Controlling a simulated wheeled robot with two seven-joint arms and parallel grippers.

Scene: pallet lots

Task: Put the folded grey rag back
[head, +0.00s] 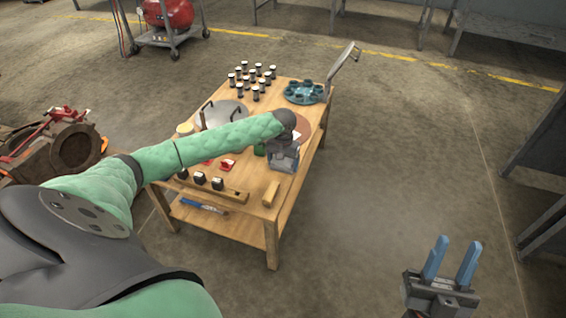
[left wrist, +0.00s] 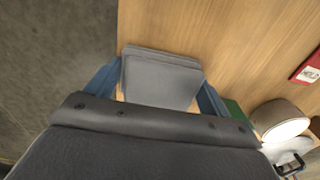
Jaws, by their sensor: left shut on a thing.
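The folded grey rag (left wrist: 160,78) is a flat grey block with layered edges, between the two blue fingers of my left gripper (left wrist: 160,92) in the left wrist view. The left gripper is shut on it, over the wooden table (left wrist: 240,40). In the head view my left gripper (head: 284,162) is at the right side of the table top (head: 240,195), and I cannot clearly tell the rag from the grey gripper there. Whether the rag touches the wood is unclear. My right gripper (head: 452,262) is open and empty, over the floor right of the table.
A wooden block (head: 271,194) and a rail with black pieces (head: 214,189) lie near the front. Floor to the right is clear.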

